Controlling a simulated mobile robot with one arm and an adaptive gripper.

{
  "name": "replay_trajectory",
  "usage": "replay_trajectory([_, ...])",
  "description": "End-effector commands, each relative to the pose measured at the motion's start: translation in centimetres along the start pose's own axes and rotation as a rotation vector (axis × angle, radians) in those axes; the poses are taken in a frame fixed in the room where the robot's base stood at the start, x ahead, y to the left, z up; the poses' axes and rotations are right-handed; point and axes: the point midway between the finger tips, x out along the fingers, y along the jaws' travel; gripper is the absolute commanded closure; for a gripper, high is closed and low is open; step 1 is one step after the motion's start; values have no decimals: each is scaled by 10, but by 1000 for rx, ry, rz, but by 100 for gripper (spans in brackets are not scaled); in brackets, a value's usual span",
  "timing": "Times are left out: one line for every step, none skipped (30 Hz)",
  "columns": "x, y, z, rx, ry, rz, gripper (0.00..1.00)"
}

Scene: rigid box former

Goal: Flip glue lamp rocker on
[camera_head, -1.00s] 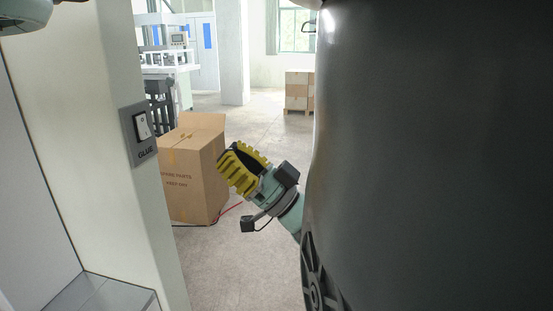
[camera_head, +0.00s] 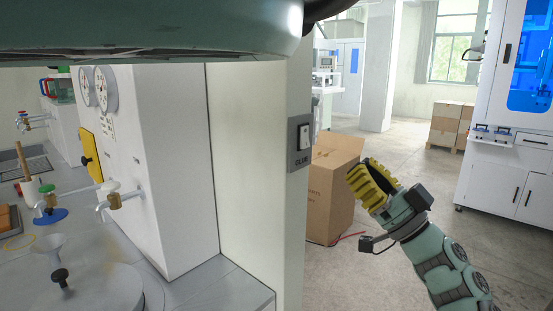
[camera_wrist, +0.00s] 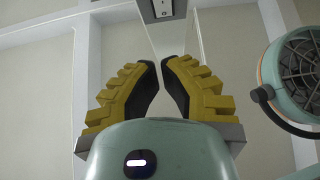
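The glue lamp rocker (camera_head: 304,138) is a white rocker on a grey plate (camera_head: 299,158) labelled GLUE, on the narrow face of a pale pillar. In the wrist view the rocker (camera_wrist: 162,8) shows at the top edge, partly cut off, beyond my fingertips. My gripper (camera_head: 357,170) has yellow ribbed fingers with dark pads. In the head view it appears right of and slightly below the switch, apart from it. In the wrist view the fingertips (camera_wrist: 160,62) nearly meet, with only a thin gap and nothing between them. Whether the lamp is lit cannot be seen.
A cardboard box (camera_head: 331,190) stands on the floor behind the switch pillar. A bench with valves and gauges (camera_head: 100,88) is at left. A white cabinet (camera_head: 510,170) stands at right. Open floor lies around my arm.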

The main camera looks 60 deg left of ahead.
Motion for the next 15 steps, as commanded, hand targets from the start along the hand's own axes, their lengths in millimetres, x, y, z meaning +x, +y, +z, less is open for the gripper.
replay_trajectory([17,-4,-1,6,4,-14,100])
replay_trajectory([23,-4,-1,6,4,-13,100])
replay_trajectory([32,-4,-1,6,4,-14,100])
replay_trajectory([38,-5,-1,5,4,-14,100])
replay_trajectory([44,-5,-1,6,4,-15,100])
replay_trajectory([51,-4,0,6,2,-14,100])
replay_trajectory([57,-4,-1,7,3,-12,100])
replay_trajectory([62,-4,-1,6,3,-11,100])
replay_trajectory([66,-4,6,8,4,-9,100])
replay_trajectory([69,-4,10,8,5,-9,100])
replay_trajectory([72,-4,13,7,4,-10,100])
replay_trajectory([75,-4,17,8,3,-10,100])
replay_trajectory([77,-3,20,7,3,-8,100])
replay_trajectory([79,-3,22,8,3,-7,100])
replay_trajectory([81,-3,25,8,2,-7,100])
